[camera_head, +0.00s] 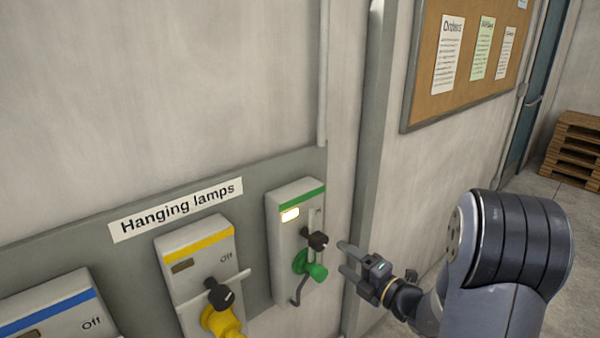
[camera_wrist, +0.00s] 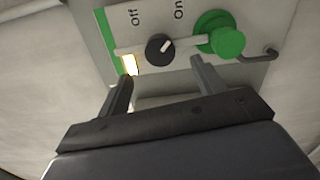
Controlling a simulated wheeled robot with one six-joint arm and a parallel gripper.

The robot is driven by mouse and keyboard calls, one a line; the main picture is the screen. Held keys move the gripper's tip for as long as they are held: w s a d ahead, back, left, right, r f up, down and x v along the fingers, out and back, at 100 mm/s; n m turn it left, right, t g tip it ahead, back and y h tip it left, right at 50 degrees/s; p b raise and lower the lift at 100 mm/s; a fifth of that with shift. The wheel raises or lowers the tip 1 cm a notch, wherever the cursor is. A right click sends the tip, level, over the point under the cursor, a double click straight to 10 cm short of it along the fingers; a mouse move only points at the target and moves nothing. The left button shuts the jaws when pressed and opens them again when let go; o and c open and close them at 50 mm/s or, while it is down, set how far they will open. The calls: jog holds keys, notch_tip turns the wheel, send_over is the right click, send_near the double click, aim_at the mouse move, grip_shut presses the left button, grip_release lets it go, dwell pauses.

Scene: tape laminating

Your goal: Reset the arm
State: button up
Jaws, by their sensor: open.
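My gripper (camera_head: 345,258) is open and empty in the head view, just right of the green-striped switch box (camera_head: 287,215). The box has a lit window (camera_head: 290,215), a black knob (camera_head: 318,240) and a green plug (camera_head: 316,271). In the wrist view my gripper's two fingers (camera_wrist: 160,80) stand apart, with the black knob (camera_wrist: 160,48) beyond them. The knob's white mark points toward the upper right, on the "On" side. The green plug (camera_wrist: 228,42) shows at the right there. No contact between fingers and knob is visible.
The yellow-striped box (camera_head: 195,262) and the blue-striped box (camera_head: 50,308) are on the same grey panel, under a "Hanging lamps" label (camera_head: 176,208). A grey post (camera_head: 375,150) stands right of the panel. A cork board (camera_head: 420,88) and wooden pallets (camera_head: 572,150) are farther off.

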aim_at(322, 243)
jog(key=p+x, duration=0.2)
jog(key=x, duration=0.7)
jog(key=shift+s+d, duration=0.1)
jog(key=shift+s, duration=0.05)
